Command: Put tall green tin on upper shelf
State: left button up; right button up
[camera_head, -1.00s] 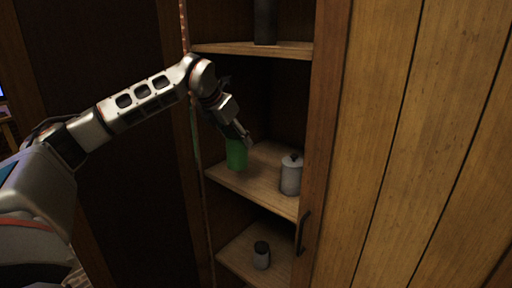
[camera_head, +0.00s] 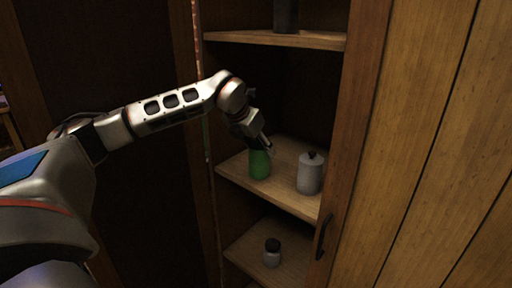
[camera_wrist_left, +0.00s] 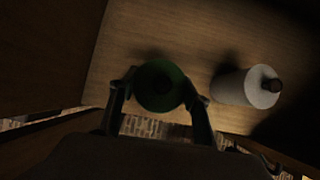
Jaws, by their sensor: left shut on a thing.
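The tall green tin (camera_head: 260,166) is upright at the left front of the middle shelf (camera_head: 290,204) in the head view. My left gripper (camera_head: 262,147) is at its top, shut on it. Whether the tin touches the shelf is hard to tell. The upper shelf (camera_head: 230,36) is above, with a dark container (camera_head: 286,16) on its right part. My right gripper is not in view.
A white jar with a dark knob (camera_head: 310,174) stands right of the green tin; it also shows in the left wrist view (camera_wrist_left: 247,87). A small dark-lidded jar (camera_head: 272,253) is on the lower shelf. A wooden door (camera_head: 420,150) with a handle (camera_head: 322,237) bounds the right.

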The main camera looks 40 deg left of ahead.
pick_arm(q)
jog(key=shift+w+d+f, duration=0.1)
jog(key=shift+w+f, duration=0.1)
jog(key=shift+w+d+f, duration=0.1)
jog(key=shift+w, duration=0.05)
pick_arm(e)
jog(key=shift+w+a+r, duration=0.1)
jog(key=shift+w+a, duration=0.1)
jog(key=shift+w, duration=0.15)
pick_arm(q)
jog(key=o, duration=1.1)
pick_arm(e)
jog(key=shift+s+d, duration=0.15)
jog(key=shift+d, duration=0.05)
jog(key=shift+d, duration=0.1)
pick_arm(q)
jog(key=shift+s+r, duration=0.35)
jog(key=shift+r, duration=0.25)
jog(key=b+v, duration=0.1)
jog(key=v, duration=1)
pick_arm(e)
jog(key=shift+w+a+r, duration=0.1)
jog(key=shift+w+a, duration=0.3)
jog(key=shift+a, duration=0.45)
